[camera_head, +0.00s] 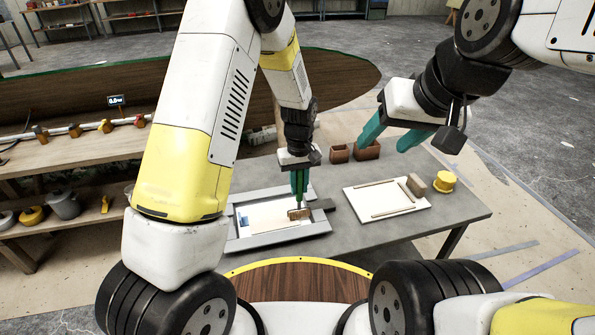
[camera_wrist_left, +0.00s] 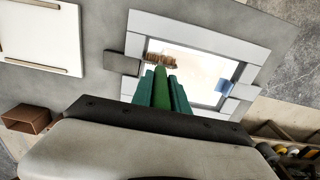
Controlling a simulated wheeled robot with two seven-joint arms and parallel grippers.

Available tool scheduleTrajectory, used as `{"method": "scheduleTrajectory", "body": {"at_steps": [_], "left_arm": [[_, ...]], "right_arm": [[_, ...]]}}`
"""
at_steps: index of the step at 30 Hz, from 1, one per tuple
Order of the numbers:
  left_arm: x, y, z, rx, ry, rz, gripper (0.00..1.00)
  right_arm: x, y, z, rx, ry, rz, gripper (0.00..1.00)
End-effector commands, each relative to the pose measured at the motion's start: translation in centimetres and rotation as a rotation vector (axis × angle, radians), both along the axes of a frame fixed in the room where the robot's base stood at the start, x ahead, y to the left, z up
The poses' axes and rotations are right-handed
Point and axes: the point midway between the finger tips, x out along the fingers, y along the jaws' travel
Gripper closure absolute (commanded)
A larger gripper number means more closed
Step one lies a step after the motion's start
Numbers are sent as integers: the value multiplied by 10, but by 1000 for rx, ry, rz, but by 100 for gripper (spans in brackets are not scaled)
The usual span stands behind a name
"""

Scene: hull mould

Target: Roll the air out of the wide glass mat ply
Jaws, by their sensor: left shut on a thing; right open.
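A pale sheet, which looks like the glass mat ply (camera_head: 268,216), lies inside a grey frame (camera_head: 270,240) on the table. The sheet also shows in the left wrist view (camera_wrist_left: 196,70). My left gripper (camera_head: 299,186) is shut on a green handle (camera_wrist_left: 161,88). A brown roller head (camera_head: 299,214) at the handle's end is at the right part of the sheet. I cannot tell whether it touches the sheet. The fingers hide part of the handle. My right gripper (camera_head: 395,133) is open and empty, raised above the table's back right.
A small blue piece (camera_head: 244,221) lies at the frame's left side. A white board with sticks (camera_head: 385,205), a brown block (camera_head: 416,185) and a yellow tub (camera_head: 445,181) stand to the right. Two brown boxes (camera_head: 367,149) stand behind. The table's front right is clear.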

Motion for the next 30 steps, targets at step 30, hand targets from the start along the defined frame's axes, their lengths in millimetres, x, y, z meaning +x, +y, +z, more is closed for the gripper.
{"method": "scheduleTrajectory", "body": {"at_steps": [30], "left_arm": [[18,48,-1,0,0,3,100]], "right_arm": [[0,0,0,0,0,0,43]]}}
